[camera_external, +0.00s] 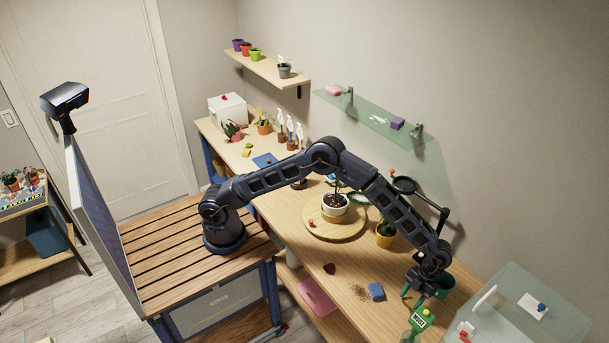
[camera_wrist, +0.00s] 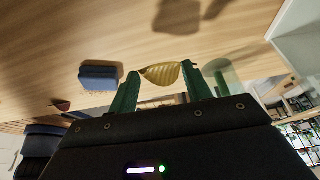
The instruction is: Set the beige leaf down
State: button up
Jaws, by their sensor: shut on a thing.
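The beige leaf (camera_wrist: 162,73), yellowish and ribbed, is held crosswise between the two green fingers of my gripper (camera_wrist: 160,80) in the wrist view. The fingers are shut on its two ends. The wooden table (camera_wrist: 190,50) lies beyond it, and the leaf appears held clear of it. In the external view my gripper (camera_external: 413,299) is low over the front right part of the table, above a green labelled bottle-like object (camera_external: 421,320). I cannot make out the leaf in that view.
A dark red piece (camera_external: 329,268) lies farther left. Bare tabletop lies around the block.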

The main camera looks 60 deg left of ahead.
aim_at(404, 310)
jog(key=shift+f, duration=2.25)
jog(key=shift+f, duration=0.1)
jog(key=o, duration=0.9)
jog(key=shift+o, duration=0.2)
